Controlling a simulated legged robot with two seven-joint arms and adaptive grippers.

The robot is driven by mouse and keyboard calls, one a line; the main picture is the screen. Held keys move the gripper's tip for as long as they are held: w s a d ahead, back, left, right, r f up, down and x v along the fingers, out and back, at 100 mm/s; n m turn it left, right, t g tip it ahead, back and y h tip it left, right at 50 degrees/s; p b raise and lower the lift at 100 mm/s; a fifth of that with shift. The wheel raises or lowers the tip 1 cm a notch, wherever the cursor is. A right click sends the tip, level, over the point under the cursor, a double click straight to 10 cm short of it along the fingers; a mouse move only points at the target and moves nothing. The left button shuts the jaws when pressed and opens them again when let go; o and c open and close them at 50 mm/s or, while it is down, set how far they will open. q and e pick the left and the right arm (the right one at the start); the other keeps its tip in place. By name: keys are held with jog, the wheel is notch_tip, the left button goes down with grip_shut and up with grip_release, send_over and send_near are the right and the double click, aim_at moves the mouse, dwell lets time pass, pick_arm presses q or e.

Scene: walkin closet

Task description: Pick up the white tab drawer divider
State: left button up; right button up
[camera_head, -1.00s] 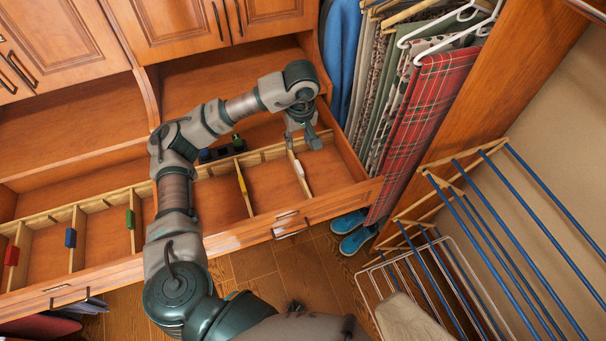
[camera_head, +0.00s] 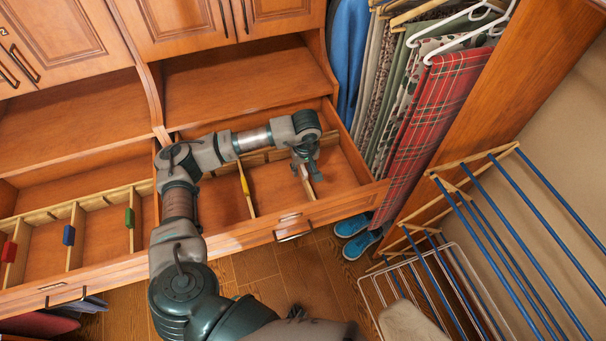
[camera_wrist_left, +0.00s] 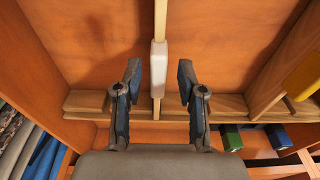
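The white tab drawer divider is a thin pale wooden slat with a white tab (camera_wrist_left: 158,68) on its edge. It stands across the right-hand open drawer. In the head view its slat (camera_head: 309,188) shows just below my left gripper (camera_head: 305,168), which mostly hides the tab. In the left wrist view my left gripper (camera_wrist_left: 159,82) is open, with one finger on each side of the tab and a visible gap on both sides. Whether the fingertips reach down to the tab's depth is hard to tell. My right gripper is not in view.
A yellow tab divider (camera_head: 244,182) stands to the left in the same drawer. The left drawer holds green (camera_head: 129,218), blue (camera_head: 69,235) and red (camera_head: 9,251) tab dividers. Hanging clothes (camera_head: 440,110) and a drying rack (camera_head: 465,215) are on the right.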

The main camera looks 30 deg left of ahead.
aim_at(302, 175)
pick_arm(q)
jog(key=f, duration=0.3)
jog(key=f+p, duration=0.1)
jog(key=f, duration=0.1)
jog(key=shift+w+a+f, duration=0.2)
jog(key=shift+w+a, duration=0.15)
jog(key=shift+w, duration=0.05)
grip_shut()
